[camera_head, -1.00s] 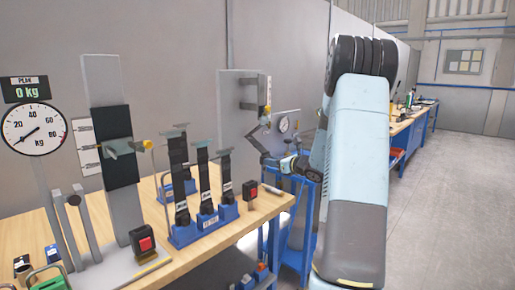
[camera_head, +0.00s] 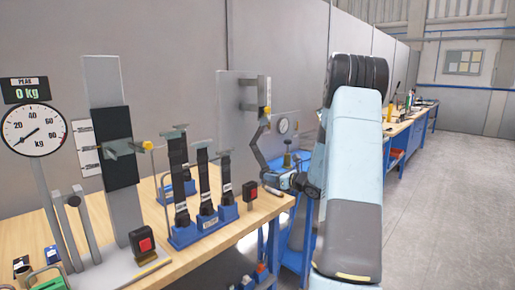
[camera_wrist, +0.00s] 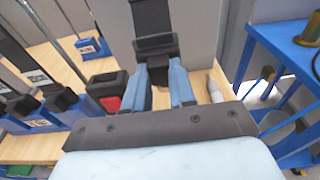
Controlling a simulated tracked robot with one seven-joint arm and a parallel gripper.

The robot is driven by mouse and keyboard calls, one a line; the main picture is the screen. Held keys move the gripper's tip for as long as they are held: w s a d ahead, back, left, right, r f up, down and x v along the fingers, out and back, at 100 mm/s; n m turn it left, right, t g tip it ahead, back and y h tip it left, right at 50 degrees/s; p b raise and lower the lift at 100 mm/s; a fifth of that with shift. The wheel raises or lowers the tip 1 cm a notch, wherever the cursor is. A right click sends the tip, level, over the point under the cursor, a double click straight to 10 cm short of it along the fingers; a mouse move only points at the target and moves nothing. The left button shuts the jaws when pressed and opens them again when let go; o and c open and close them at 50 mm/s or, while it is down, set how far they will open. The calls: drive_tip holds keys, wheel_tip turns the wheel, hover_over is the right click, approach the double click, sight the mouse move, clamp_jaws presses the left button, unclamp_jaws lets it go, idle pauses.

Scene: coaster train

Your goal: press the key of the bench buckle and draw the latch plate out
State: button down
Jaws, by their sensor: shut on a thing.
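The bench buckle (camera_head: 250,191) is a black block with a red key, standing near the bench's front right corner. In the wrist view the buckle (camera_wrist: 107,91) is left of my gripper and apart from it. My gripper (camera_head: 268,178) is low over the bench end, right of the buckle. In the wrist view my gripper's blue fingers (camera_wrist: 163,80) are closed on a dark piece at the end of a black strap (camera_wrist: 153,18). This piece looks like the latch plate (camera_wrist: 157,73); the fingers partly hide it. The strap hangs bent from the wall fixture.
Blue strap stands (camera_head: 207,220) are left of the buckle. A tall post with a dial gauge (camera_head: 35,130) stands farther left. A pale cylinder (camera_head: 273,192) lies near the bench edge. A blue cart (camera_head: 300,225) stands right of the bench.

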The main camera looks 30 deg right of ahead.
wheel_tip(320, 180, down, 3)
drive_tip(key=shift+f, duration=0.2)
drive_tip(key=c, duration=1.4)
unclamp_jaws()
drive_tip(key=shift+f, duration=0.3)
drive_tip(key=o, duration=0.6)
drive_tip(key=shift+r, duration=0.1)
drive_tip(key=shift+c, duration=0.2)
drive_tip(key=shift+s, duration=0.1)
drive_tip(key=v, duration=1.3)
drive_tip(key=shift+s+d, duration=0.15)
drive_tip(key=shift+s, duration=0.1)
